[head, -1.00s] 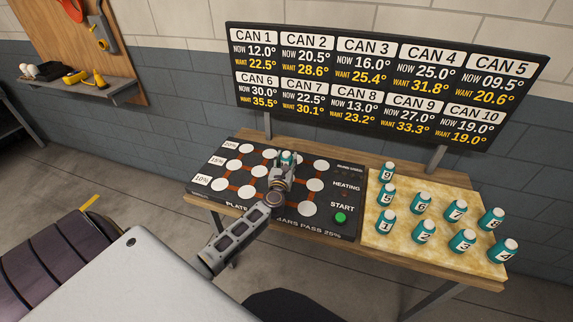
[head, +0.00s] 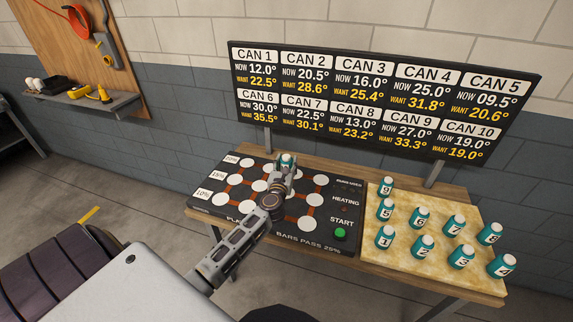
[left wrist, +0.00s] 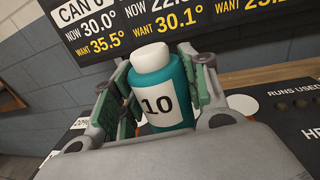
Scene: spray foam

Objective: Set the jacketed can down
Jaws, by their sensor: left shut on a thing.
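A teal can with a white cap and the label 10 (left wrist: 160,95) sits between the fingers of my left gripper (head: 284,172). The fingers are shut on it, and the can looks upright in the left wrist view. In the head view the can (head: 286,159) shows at the far side of the black heating plate (head: 330,240), over its back area. I cannot tell whether its base touches the plate. The plate has white round spots joined by brown bars. My right gripper is not in view.
Several numbered teal cans, such as can 1 (head: 385,237), stand on a cork-like mat (head: 400,262) right of the plate. A green START button (head: 340,233) is at the plate's right. A temperature board (head: 380,100) stands behind the table.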

